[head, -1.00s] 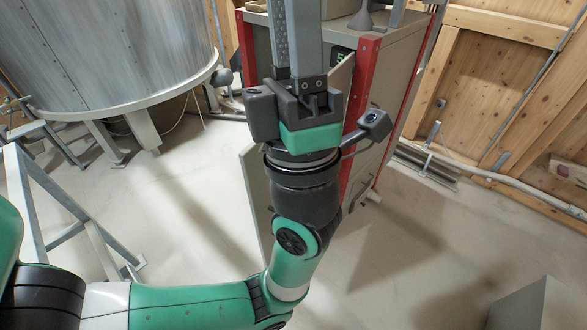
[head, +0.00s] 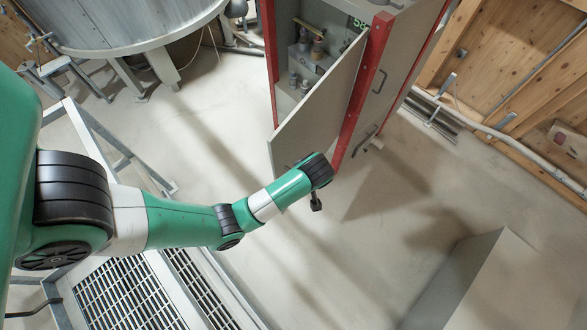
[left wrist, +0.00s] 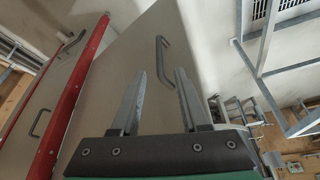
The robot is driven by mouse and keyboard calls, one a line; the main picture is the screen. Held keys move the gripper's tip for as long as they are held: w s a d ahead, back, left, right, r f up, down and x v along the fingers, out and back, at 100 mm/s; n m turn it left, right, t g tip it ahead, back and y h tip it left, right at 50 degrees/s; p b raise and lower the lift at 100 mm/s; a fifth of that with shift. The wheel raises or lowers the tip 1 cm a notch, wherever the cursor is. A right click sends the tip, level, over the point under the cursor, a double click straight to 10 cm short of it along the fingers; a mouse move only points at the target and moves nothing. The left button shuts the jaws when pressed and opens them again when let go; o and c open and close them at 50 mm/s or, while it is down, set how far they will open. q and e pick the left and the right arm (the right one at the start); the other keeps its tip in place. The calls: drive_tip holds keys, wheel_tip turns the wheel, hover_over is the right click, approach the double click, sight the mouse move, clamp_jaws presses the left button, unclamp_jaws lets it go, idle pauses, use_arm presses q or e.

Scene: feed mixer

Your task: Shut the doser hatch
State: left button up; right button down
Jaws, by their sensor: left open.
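The doser hatch (head: 318,110) is a grey door standing open from the cabinet in the head view, joined along a red post (head: 362,90). In the left wrist view the hatch's flat face (left wrist: 150,35) fills the middle, with a grey bar handle (left wrist: 162,60) on it. My left gripper (left wrist: 161,73) is open and empty, facing this face. The handle appears between its fingertips, but I cannot tell the remaining distance. In the head view my left wrist (head: 318,170) is low beside the hatch's bottom edge, and the fingers are hidden. My right gripper is not in view.
The cabinet interior (head: 305,55) shows fittings. A large metal mixer drum (head: 120,20) stands at the back left. A metal frame with grating (head: 130,295) is at the lower left, and a grey box (head: 490,280) at the lower right. The floor between is clear.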

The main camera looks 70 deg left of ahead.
use_arm(q)
drive_tip(key=b+x, duration=0.3)
drive_tip(key=x, duration=0.8)
drive_tip(key=shift+w, duration=0.1)
drive_tip(key=shift+c, duration=0.3)
clamp_jaws()
drive_tip(key=shift+r, duration=0.1)
idle(0.5)
